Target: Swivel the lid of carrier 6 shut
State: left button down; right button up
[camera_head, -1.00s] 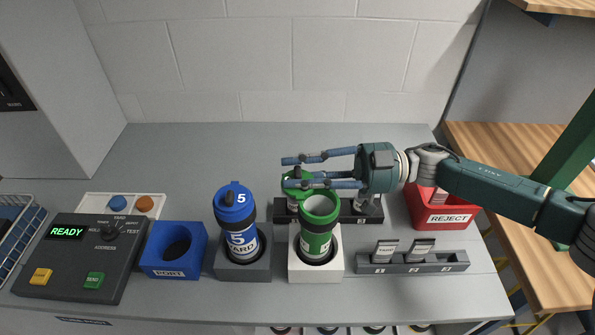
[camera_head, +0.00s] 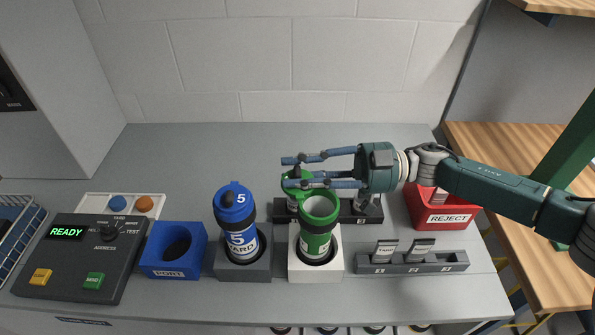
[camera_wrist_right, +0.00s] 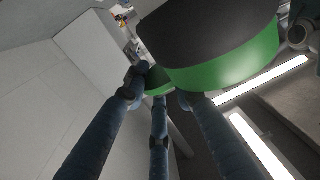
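The green carrier (camera_head: 317,243) stands upright in a white holder (camera_head: 315,272); its open mouth faces up and I cannot read a number on it. Its green lid (camera_head: 292,182) is swung out to the back left of the mouth, partly hidden by my fingers. My right gripper (camera_head: 296,171) reaches in from the right above the carrier, its fingers spread apart at the lid. In the right wrist view, green parts (camera_wrist_right: 232,58) lie close beyond the spread fingers (camera_wrist_right: 155,98); contact is unclear. My left gripper is not in view.
A blue carrier 5 (camera_head: 236,213) stands closed in a grey holder to the left. A dark rack (camera_head: 345,216) is behind, a red reject bin (camera_head: 448,216) and card rack (camera_head: 410,266) right.

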jog(key=shift+o, duration=1.4)
jog(key=w+d, duration=0.1)
jog(key=d, duration=1.1)
